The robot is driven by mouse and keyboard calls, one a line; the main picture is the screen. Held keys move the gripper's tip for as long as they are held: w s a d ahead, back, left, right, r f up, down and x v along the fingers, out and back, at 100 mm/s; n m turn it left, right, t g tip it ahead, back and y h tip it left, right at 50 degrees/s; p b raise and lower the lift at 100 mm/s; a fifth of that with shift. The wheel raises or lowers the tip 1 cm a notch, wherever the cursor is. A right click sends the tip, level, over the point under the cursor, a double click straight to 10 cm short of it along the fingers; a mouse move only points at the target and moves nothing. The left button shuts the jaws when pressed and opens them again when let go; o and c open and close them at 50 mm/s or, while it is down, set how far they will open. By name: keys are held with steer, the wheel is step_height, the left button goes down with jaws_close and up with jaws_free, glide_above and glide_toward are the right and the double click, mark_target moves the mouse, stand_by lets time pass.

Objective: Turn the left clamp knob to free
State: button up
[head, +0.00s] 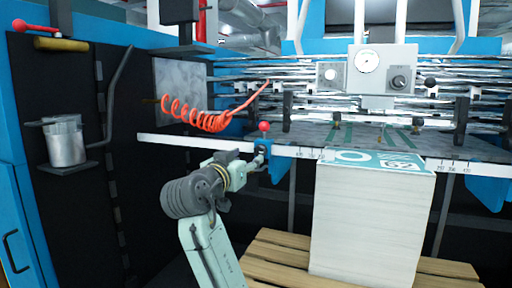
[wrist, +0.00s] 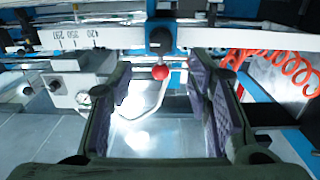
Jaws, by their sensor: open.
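The left clamp shows as a dark block (head: 263,146) on the white scale rail, with a red ball knob (head: 264,126) on top. In the wrist view the red knob (wrist: 160,72) appears centred between the fingers, below the dark clamp block (wrist: 160,38). My gripper (head: 258,160) is just in front of and below the knob in the head view. In the wrist view my gripper (wrist: 160,85) is open, with its purple-grey pads apart and nothing between them. I see no contact with the knob. The exact gap in depth cannot be told.
The white scale rail (head: 200,144) runs across in front of the arm. A red coiled hose (head: 200,117) hangs behind it. A tall paper stack (head: 365,225) stands on a wooden pallet (head: 275,262) at right. A metal cup (head: 65,143) sits on a left shelf.

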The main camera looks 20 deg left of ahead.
mark_target(258, 151)
steer(key=w+p, duration=0.2)
steer(key=w, duration=0.7)
steer(key=shift+w+d+p, duration=0.1)
steer(key=shift+p, duration=0.3)
steer(key=shift+c, duration=0.2)
jaws_close()
